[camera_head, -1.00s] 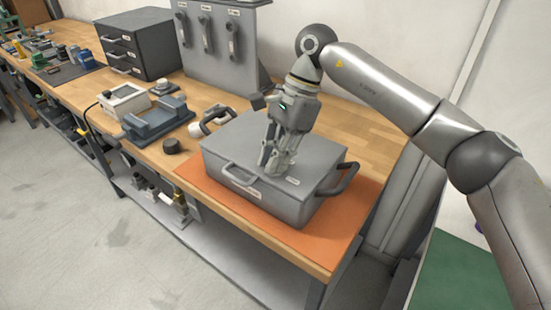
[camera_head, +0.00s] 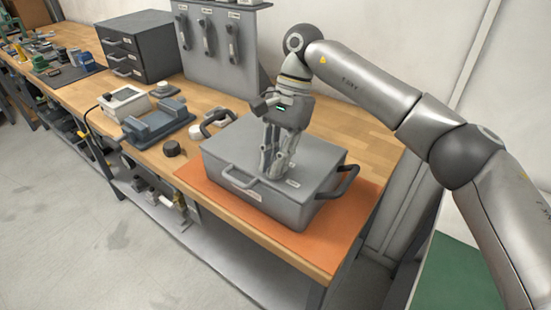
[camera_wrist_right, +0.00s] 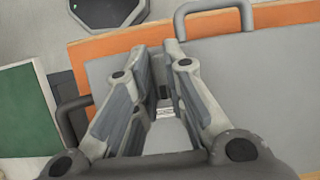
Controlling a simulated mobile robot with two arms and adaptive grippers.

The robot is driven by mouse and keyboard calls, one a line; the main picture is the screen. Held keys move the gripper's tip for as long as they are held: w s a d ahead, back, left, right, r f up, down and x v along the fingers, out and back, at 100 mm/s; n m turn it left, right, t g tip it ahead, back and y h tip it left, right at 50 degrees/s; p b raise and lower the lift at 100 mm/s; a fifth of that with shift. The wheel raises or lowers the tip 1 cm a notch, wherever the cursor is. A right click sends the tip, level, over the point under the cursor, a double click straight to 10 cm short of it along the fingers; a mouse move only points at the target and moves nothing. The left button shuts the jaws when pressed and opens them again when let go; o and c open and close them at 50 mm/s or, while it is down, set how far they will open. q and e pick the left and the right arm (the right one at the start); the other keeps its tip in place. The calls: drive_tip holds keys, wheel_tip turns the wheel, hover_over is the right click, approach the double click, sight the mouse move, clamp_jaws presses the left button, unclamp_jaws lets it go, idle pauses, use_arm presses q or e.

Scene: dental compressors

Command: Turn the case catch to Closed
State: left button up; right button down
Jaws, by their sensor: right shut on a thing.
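The grey case (camera_head: 232,148) stands closed on an orange mat (camera_head: 335,240) at the bench's near end. My right gripper (camera_head: 272,172) points down onto the middle of the lid, close to its front edge. Its fingers are shut on the case catch, which they hide almost wholly, so I cannot read its position. A small pale label (camera_head: 293,183) lies on the lid just right of the fingertips. In the right wrist view the fingers (camera_wrist_right: 163,75) reach down over the grey lid (camera_wrist_right: 255,75), with a pale label patch (camera_wrist_right: 165,113) between them. My left gripper is not in view.
The case has a front handle (camera_head: 236,178) and dark side handles (camera_head: 346,182). A dark round knob (camera_head: 172,148), a blue-grey fixture (camera_head: 155,122) and a white box (camera_head: 124,101) stand to the left. A drawer cabinet (camera_head: 140,45) and a grey panel (camera_head: 218,48) stand behind.

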drive_tip(key=c, duration=1.5)
unclamp_jaws()
drive_tip(key=v, duration=1.2)
drive_tip(key=shift+r, duration=0.1)
